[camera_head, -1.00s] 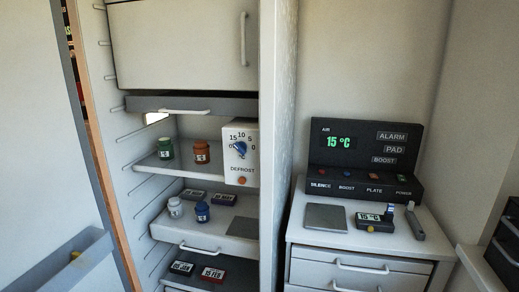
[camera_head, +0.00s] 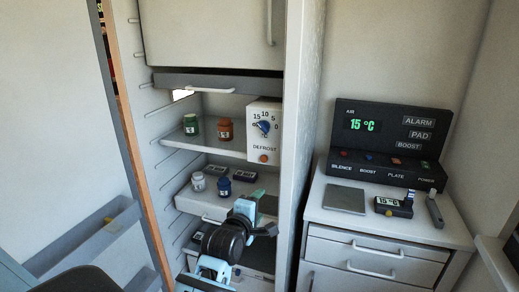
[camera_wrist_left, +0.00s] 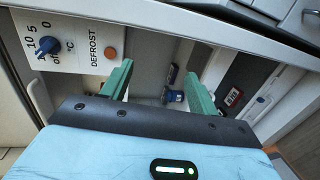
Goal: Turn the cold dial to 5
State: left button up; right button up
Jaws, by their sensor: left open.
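The cold dial is a blue knob (camera_head: 264,127) on a white panel (camera_head: 254,137) marked 15, 10, 5, 0 and DEFROST, inside the open fridge. I cannot tell exactly which mark the knob points at. The dial also shows at the upper left of the left wrist view (camera_wrist_left: 47,45). An orange button (camera_head: 263,158) sits below it. My left gripper (camera_head: 257,197) is below the panel, in front of the lower shelf, apart from the dial. Its two green fingers show in the left wrist view (camera_wrist_left: 158,70), spread and empty. My right gripper is not seen.
Green (camera_head: 191,125) and orange (camera_head: 225,129) jars stand on the shelf left of the panel. White (camera_head: 198,181) and blue (camera_head: 224,187) jars stand below. The fridge side wall (camera_head: 303,120) rises right of the dial. Space directly before the dial is clear.

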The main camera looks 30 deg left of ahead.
aim_at(262, 129)
pick_arm(q)
jog(key=w+a+r+n+t+y, duration=0.1)
jog(key=w+a+r+n, duration=0.1)
jog(key=r+n, duration=0.5)
jog(key=w+a+r+n+t+y, duration=0.1)
jog(key=w+a+r+n, duration=0.15)
jog(key=r, duration=0.85)
jog(key=shift+x, duration=3.35)
jog(key=shift+d+f, duration=0.1)
jog(key=shift+d, duration=0.15)
jog(key=shift+c, duration=0.4)
jog(key=c, duration=0.9)
